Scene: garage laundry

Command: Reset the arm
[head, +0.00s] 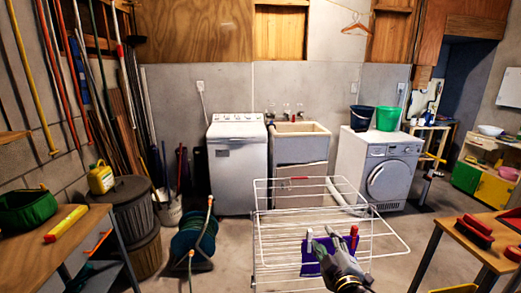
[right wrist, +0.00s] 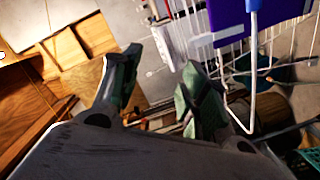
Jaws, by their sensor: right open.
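My right gripper (head: 328,250) reaches in from the lower right, over the white drying rack (head: 275,225). In the right wrist view its two greenish fingers (right wrist: 160,78) stand apart with nothing between them. A purple cloth (head: 310,268) hangs on the rack just beside and partly behind the gripper; it also shows in the right wrist view (right wrist: 275,18), apart from the fingers. A small red item (head: 354,238) stands up near the gripper; I cannot tell exactly what it is. My left gripper is in neither view.
A wooden bench (head: 70,240) stands at left and a wooden table (head: 480,240) with red brushes at right. A green hose reel (head: 193,240) is left of the rack. A white washer (head: 237,165), a sink (head: 300,140) and a front loader (head: 378,170) line the back wall.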

